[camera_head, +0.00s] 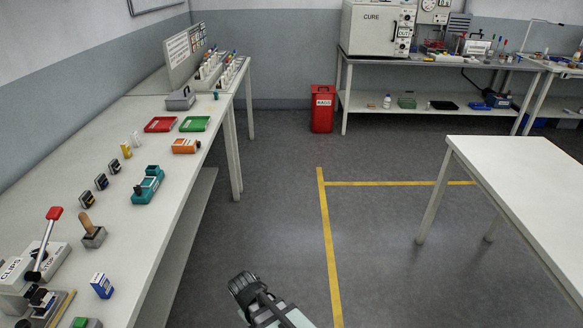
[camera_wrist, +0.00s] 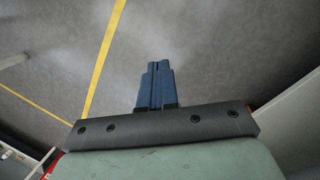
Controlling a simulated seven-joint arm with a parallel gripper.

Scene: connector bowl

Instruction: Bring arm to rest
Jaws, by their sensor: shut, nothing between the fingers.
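My gripper (camera_wrist: 158,68) shows in the wrist view with its two blue fingers pressed together and nothing between them. Grey floor with a yellow line lies beyond the fingertips. In the head view, part of my arm (camera_head: 268,306) shows at the bottom middle, over the floor between the left bench and the right table. The fingers cannot be made out in the head view. My arm there is apart from both work surfaces.
A white bench (camera_head: 150,222) runs along the left, bearing a red tray (camera_head: 160,125), a green tray (camera_head: 194,124), a teal device (camera_head: 148,186) and a red-handled lever press (camera_head: 42,250). A white table (camera_head: 530,175) stands at right. A red bin (camera_head: 322,108) stands at the back. Floor between is clear.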

